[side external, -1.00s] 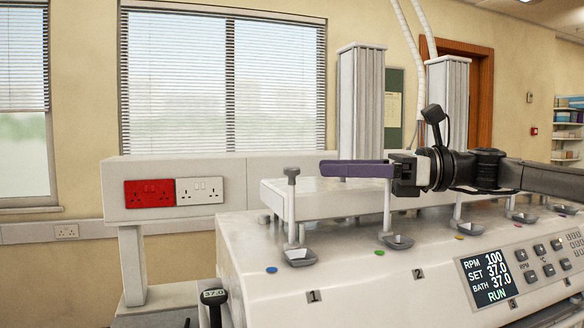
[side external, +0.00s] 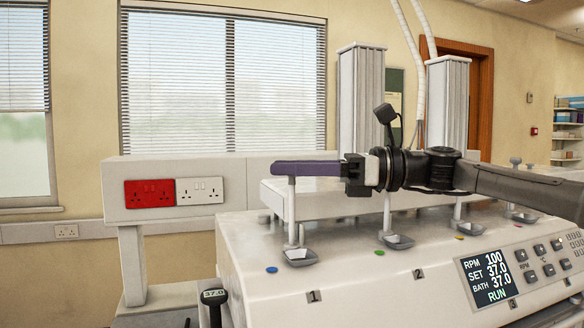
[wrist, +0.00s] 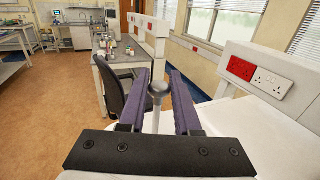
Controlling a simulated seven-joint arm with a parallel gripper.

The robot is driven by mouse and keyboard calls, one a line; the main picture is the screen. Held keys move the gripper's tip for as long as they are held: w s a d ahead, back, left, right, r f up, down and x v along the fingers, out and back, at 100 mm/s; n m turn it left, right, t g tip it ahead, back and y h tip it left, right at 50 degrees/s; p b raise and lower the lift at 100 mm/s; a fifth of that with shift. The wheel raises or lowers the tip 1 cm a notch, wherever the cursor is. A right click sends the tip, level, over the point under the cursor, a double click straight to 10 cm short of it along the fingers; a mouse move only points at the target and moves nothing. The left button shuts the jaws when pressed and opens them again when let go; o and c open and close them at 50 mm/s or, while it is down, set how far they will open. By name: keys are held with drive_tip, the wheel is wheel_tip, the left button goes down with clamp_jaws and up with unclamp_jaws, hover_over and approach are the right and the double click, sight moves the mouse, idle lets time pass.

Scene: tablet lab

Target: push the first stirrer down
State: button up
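The first stirrer (side external: 291,212) is a thin upright grey rod above the position marked 1 on the white bath machine (side external: 345,270). In the side view its top is hidden behind the purple fingers of my gripper (side external: 282,169). In the wrist view the stirrer's round grey knob (wrist: 157,89) stands between the two fingers of my gripper (wrist: 159,80). The fingers are apart, one on each side of the knob, with a gap visible on both sides. My gripper is level and open.
More stirrers stand in a row to the right, including one by position 2 (side external: 387,212). Small metal trays (side external: 300,257) sit at their feet. A display panel (side external: 488,276) is on the front at right. A wall unit with sockets (side external: 174,192) stands behind at left.

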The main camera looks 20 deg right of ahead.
clamp_jaws()
idle(1.0)
